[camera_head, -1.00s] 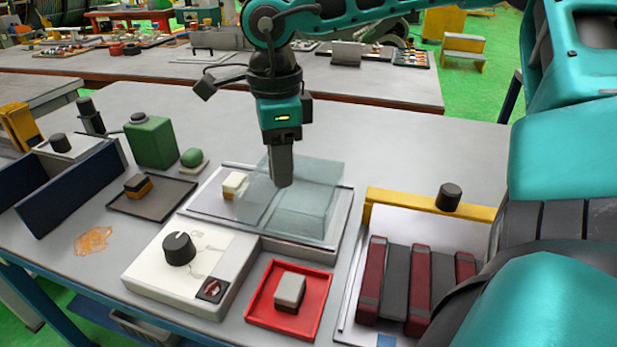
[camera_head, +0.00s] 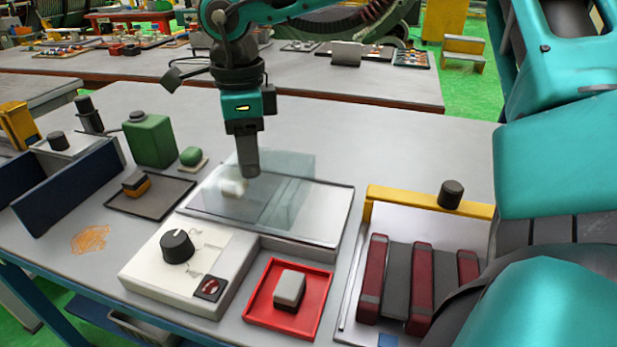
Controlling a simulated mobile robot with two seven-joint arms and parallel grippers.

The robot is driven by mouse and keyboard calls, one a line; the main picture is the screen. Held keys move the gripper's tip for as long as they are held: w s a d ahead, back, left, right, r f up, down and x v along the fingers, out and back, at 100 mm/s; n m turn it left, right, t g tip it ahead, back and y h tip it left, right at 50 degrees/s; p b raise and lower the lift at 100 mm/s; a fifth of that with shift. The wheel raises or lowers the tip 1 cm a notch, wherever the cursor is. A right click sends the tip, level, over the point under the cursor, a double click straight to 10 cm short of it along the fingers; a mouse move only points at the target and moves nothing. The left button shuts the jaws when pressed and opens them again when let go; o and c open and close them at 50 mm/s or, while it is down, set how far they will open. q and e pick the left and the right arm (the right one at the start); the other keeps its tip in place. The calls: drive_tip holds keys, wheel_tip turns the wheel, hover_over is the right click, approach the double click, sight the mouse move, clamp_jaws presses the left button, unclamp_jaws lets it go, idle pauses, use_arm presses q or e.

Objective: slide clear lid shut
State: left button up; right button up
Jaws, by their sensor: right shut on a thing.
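The clear lid (camera_head: 290,190) is a see-through box-like cover on the grey machine bed (camera_head: 325,215) in the middle of the table. My right gripper (camera_head: 249,172) points down at the lid and is shut on part of it; the exact grip is hard to see. A small white block (camera_head: 233,187) shows dimly through the lid, below and left of the gripper. The bed's right part is bare. My left gripper is not in view.
In front of the bed stand a white control box (camera_head: 190,262) with a black knob and a red tray (camera_head: 290,298) holding a grey-white block. A dark tray (camera_head: 150,196) and green canister (camera_head: 150,140) are at left. A yellow-barred rack (camera_head: 430,203) is at right.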

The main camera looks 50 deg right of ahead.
sight(224, 163)
drive_tip(key=shift+w+a+f, duration=0.1)
drive_tip(key=shift+w+a, duration=0.25)
drive_tip(key=shift+w, duration=0.35)
drive_tip(key=shift+w+a+f, duration=0.1)
drive_tip(key=shift+w+a, duration=0.3)
drive_tip(key=shift+w, duration=0.35)
drive_tip(key=shift+w+a+f, duration=0.1)
drive_tip(key=shift+w+a, duration=0.25)
drive_tip(key=shift+w, duration=0.35)
drive_tip(key=o, duration=0.7)
drive_tip(key=shift+a+r+p, duration=0.1)
drive_tip(key=shift+r+p, duration=0.5)
drive_tip(key=shift+r, duration=0.35)
wheel_tip(224, 163, up, 4)
drive_tip(key=shift+w+r+p, duration=0.1)
drive_tip(key=shift+r+p, duration=0.15)
drive_tip(key=shift+p, duration=1)
